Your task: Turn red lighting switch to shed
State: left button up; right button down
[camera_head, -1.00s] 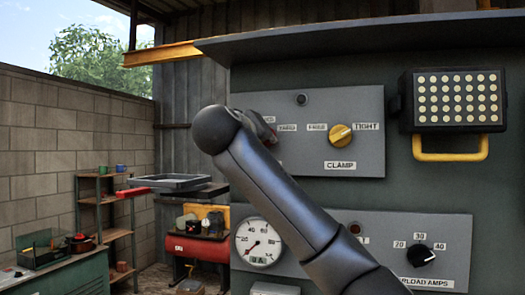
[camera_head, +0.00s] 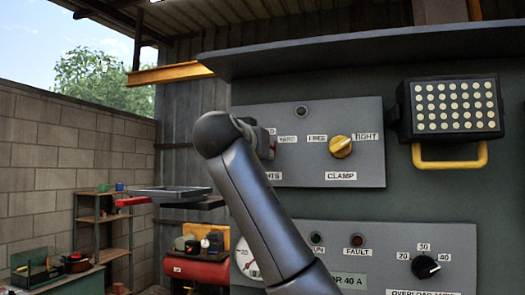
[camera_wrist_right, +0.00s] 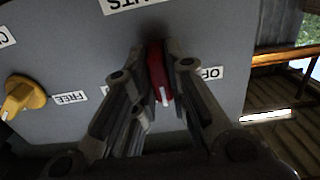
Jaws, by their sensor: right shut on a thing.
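The red lighting switch (camera_wrist_right: 157,72) shows in the right wrist view between the two fingers of my right gripper (camera_wrist_right: 162,80). The fingers are shut on it from both sides. Its white mark points toward the bottom of that upside-down view. The OFF label (camera_wrist_right: 212,73) is beside the right finger, partly covered. In the head view my right gripper (camera_head: 265,142) is at the left of the upper panel, and my wrist hides the switch. The YARD label (camera_head: 287,139) shows there; the label above the switch is mostly hidden. My left gripper is not in view.
The yellow clamp knob (camera_head: 340,146) sits right of the switch on the same panel (camera_head: 345,112). A lamp with a yellow handle (camera_head: 448,163) hangs further right. A shelf (camera_head: 370,52) juts out above. The overload dial (camera_head: 425,266) is below.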

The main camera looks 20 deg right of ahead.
dwell(0.4)
jog(key=c, duration=1.4)
grip_release()
jog(key=shift+c, duration=0.2)
jog(key=v, duration=1.2)
